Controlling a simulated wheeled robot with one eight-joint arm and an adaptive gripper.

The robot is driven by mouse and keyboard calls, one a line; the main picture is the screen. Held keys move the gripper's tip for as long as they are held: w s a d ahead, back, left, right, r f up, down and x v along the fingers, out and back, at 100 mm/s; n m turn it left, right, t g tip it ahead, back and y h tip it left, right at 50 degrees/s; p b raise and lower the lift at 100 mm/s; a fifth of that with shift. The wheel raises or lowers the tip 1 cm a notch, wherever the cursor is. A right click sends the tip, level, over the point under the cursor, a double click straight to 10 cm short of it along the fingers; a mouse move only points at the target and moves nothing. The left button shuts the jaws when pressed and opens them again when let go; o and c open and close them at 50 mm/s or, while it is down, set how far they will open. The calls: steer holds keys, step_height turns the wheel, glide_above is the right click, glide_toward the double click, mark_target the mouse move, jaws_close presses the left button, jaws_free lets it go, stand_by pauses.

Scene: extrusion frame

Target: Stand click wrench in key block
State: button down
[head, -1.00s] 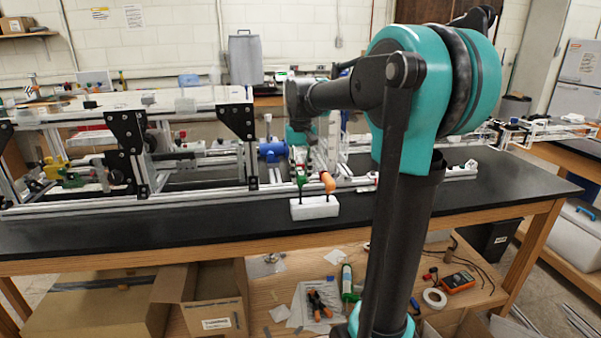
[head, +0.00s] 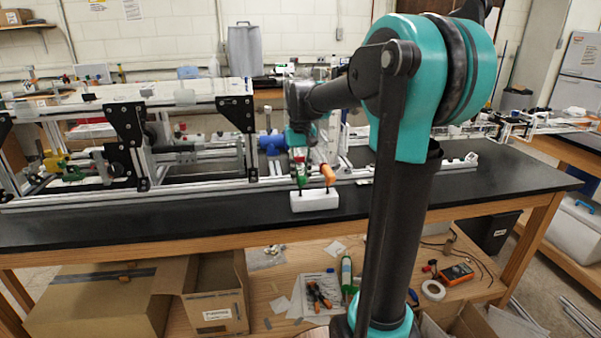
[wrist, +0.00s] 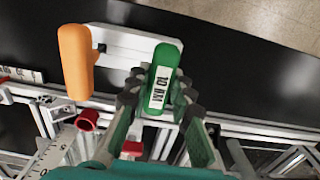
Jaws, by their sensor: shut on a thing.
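The green-handled click wrench (wrist: 163,72), labelled 10 NM, is between the fingers of my gripper (wrist: 160,96) in the wrist view. The fingers are shut on its handle. In the head view the green handle (head: 301,179) is upright over the left part of the white key block (head: 315,202). Its dark shaft reaches the block's top; how deep it sits cannot be told. An orange-handled tool (head: 328,174) stands in the right part of the block, and shows left of the wrench in the wrist view (wrist: 75,62). My gripper (head: 299,160) partly hides the green handle's top.
The aluminium extrusion frame (head: 200,191) stands just behind the block, with rails and brackets. A red-capped part (wrist: 87,120) is close to my gripper in the wrist view. The black bench top (head: 140,222) is clear in front of the frame, left of the block.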

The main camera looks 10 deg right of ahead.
steer(key=shift+f, duration=0.1)
steer(key=c, duration=1.3)
jaws_free()
